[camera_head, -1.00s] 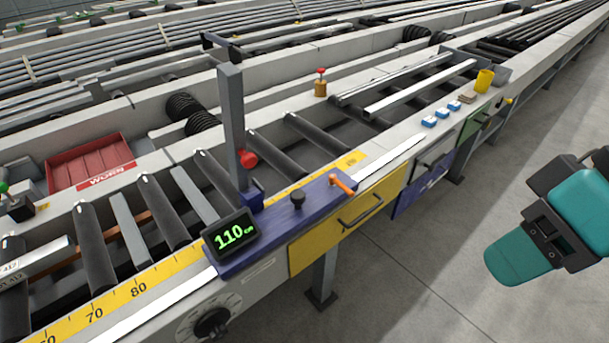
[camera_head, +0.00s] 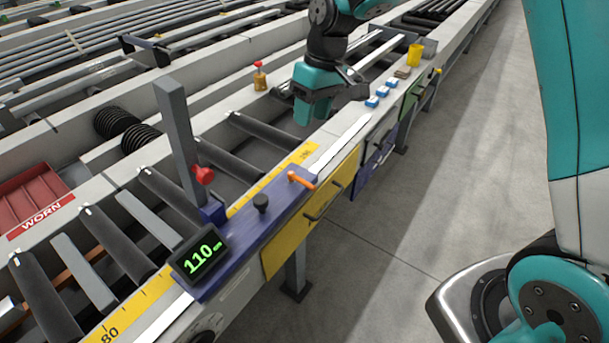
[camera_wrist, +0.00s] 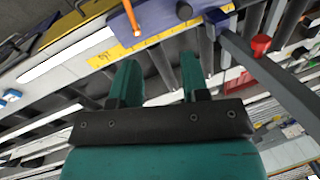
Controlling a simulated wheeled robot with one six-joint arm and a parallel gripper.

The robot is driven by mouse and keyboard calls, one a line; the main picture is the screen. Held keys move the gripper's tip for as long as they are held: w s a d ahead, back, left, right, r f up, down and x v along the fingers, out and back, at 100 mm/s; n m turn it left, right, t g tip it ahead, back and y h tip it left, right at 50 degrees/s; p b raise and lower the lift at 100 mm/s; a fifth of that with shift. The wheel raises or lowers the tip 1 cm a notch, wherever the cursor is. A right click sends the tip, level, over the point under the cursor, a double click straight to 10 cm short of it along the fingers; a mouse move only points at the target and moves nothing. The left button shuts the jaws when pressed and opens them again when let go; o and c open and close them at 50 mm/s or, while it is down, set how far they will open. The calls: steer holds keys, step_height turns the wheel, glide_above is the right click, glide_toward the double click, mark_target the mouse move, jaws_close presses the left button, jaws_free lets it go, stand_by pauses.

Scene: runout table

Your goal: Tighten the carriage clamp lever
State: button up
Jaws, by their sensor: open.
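The orange clamp lever (camera_head: 302,182) sits at the far right end of the blue carriage plate (camera_head: 255,230), pointing out over its front edge. It also shows at the top of the wrist view (camera_wrist: 131,18), beyond my fingertips and left of the middle. My gripper (camera_head: 304,118) hangs over the rollers past the far end of the carriage, apart from the lever. In the wrist view my two teal fingers (camera_wrist: 160,72) are spread with nothing between them.
The carriage has a black knob (camera_head: 261,203), a grey upright post (camera_head: 178,130) with a red knob (camera_head: 204,175), and a display (camera_head: 198,255) reading 110. The floor at right is clear.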

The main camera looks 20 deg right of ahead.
glide_toward(302, 183)
steer(key=shift+h, duration=0.3)
steer(key=f+p, duration=0.1)
steer(key=f, duration=0.2)
steer(key=f+p, duration=0.2)
steer(key=a+f+p, duration=0.1)
steer(key=f+p, duration=0.1)
steer(key=f, duration=0.1)
steer(key=shift+s+a+f, duration=0.1)
steer(key=shift+s+f, duration=0.05)
steer(key=shift+f, duration=0.2)
steer(key=shift+c, duration=0.4)
steer(key=shift+m, duration=0.3)
jaws_close()
